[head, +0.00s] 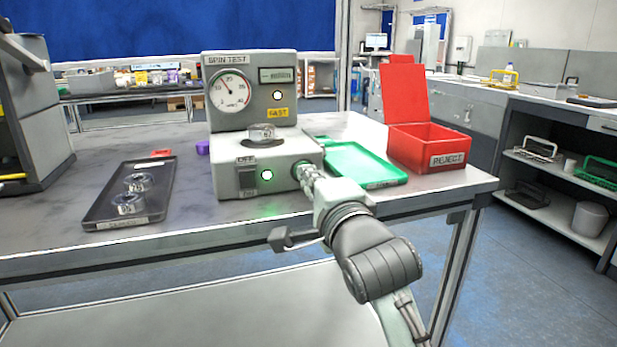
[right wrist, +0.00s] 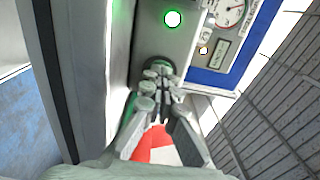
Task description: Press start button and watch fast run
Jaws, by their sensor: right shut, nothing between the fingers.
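The spin test machine (head: 228,155) stands on the table, with a round gauge (head: 230,90), a small display (head: 277,75) and a yellow FAST label (head: 278,113). A metal bearing (head: 262,133) sits on its lower block. A switch (head: 246,176) and a white lamp (head: 266,174) with a green glow are on the front. My right gripper (head: 306,170) is shut and empty, its fingertips at the block's front right. In the right wrist view the fingertips (right wrist: 158,72) are at a dark round button with a green rim, mostly hidden; I cannot tell whether it is pressed. My left gripper is out of view.
A dark tray (head: 100,208) with bearings lies left of the machine. A green tray (head: 375,176) and an open red REJECT bin (head: 412,160) stand to the right. The table's front edge runs below my right wrist.

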